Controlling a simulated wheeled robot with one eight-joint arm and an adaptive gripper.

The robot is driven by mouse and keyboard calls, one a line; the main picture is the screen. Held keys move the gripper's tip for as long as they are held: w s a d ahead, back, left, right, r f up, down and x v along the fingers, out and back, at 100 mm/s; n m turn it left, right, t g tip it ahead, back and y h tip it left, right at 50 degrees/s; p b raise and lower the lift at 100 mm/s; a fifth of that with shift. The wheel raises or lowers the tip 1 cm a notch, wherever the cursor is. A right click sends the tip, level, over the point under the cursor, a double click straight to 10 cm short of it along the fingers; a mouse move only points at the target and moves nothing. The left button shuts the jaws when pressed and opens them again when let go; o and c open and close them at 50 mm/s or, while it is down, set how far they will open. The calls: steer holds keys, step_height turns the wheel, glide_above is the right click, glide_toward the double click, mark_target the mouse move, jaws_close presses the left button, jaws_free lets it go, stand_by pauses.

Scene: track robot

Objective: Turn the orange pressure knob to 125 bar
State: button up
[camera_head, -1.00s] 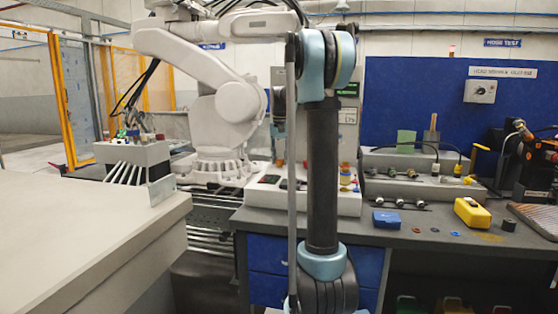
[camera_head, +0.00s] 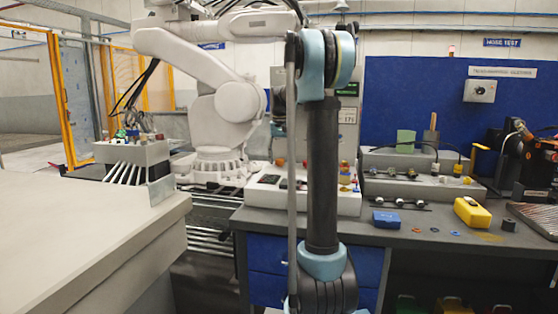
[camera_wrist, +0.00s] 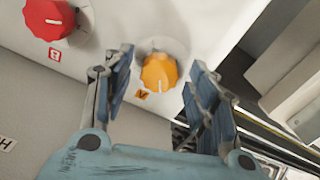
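The orange pressure knob (camera_wrist: 159,72) shows in the wrist view, on a pale panel face, with a short light mark near its lower edge. A small orange label (camera_wrist: 142,95) is beside it. My gripper (camera_wrist: 160,62) is open, with one blue-padded finger on each side of the knob. Gaps show between the fingers and the knob, and I see no contact. In the head view my arm blocks the gripper. A small display (camera_head: 347,89) stands behind my arm there; its reading is too small to tell.
A red knob (camera_wrist: 50,18) with a red label sits left of the gripper in the wrist view. In the head view a grey workbench (camera_head: 400,238) carries a yellow case (camera_head: 472,212) and a blue box (camera_head: 386,219). A white robot arm (camera_head: 222,110) stands at the left.

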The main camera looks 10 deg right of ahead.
steer(key=shift+r, duration=0.1)
step_height(320, 180, up, 12)
stand_by(0.6)
steer(key=shift+f, duration=0.2)
